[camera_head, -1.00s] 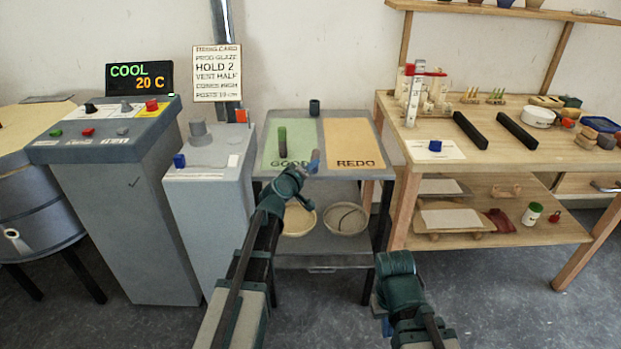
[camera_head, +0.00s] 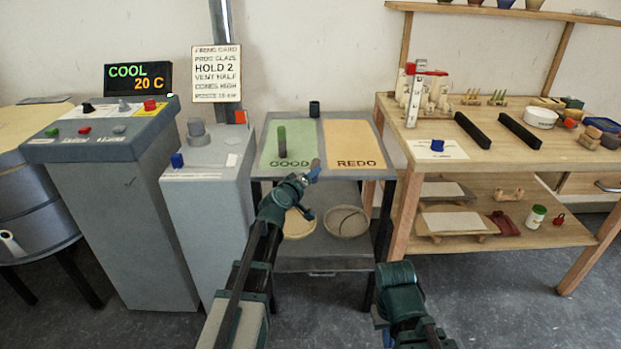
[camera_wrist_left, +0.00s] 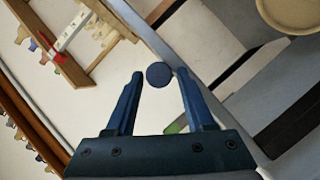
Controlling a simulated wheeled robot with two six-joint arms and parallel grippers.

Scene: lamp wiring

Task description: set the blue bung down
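The blue bung (camera_wrist_left: 158,76) shows in the left wrist view as a dark blue round end between my left fingertips, with both tips close against its sides. In the head view my left gripper (camera_head: 313,171) is above the front part of the small grey table, near the edge between the green GOOD panel (camera_head: 270,150) and the tan REDO panel (camera_head: 352,143). The bung is too small to make out there. My right gripper (camera_head: 383,318) is low in front of the tables; its fingers are not clear.
A green cylinder (camera_head: 282,139) stands on the GOOD panel, and a dark cup-like piece (camera_head: 314,109) at the table's back edge. A blue block (camera_head: 177,160) is on the grey cabinet, another blue piece (camera_head: 437,145) on a white sheet. The REDO panel is clear.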

